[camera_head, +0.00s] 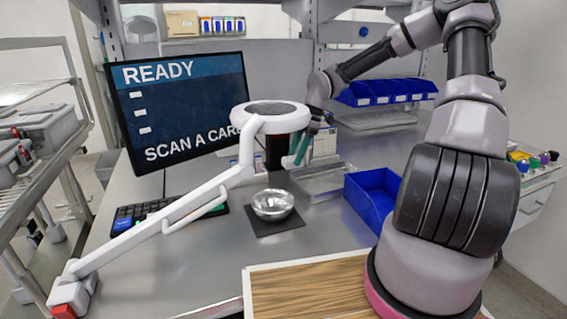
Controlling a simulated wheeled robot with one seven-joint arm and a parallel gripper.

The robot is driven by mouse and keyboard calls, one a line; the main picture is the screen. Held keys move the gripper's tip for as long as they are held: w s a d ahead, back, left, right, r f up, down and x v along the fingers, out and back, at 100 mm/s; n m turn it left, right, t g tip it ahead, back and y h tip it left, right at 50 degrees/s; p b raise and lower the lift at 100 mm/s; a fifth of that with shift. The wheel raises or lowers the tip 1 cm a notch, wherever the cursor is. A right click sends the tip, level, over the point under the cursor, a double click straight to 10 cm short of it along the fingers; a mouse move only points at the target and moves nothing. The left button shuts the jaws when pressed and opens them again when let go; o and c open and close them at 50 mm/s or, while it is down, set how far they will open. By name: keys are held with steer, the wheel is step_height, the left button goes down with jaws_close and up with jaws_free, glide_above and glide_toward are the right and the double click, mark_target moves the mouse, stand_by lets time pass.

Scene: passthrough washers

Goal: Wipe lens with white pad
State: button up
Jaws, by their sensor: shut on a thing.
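The lens (270,108) is the dark disc in the white ring head of a magnifier lamp on a long white jointed arm (165,222). My gripper (298,155) is at the right of the lamp head and lower than it in the picture. Its teal fingers point down and are shut on a small white piece that looks like the white pad (290,162). The fingers hide part of the pad. The gripper appears apart from the lens, though their depth is hard to judge.
A metal bowl (272,205) sits on a dark mat on the steel bench. A blue bin (372,197) stands to its right, and a keyboard (128,217) lies at left below a monitor (180,105). Blue bins (390,92) line the back. The lamp's arm crosses the front left.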

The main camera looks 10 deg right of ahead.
steer(key=shift+w+d+r, duration=0.1)
steer(key=shift+d+r, duration=0.05)
steer(key=shift+d, duration=0.1)
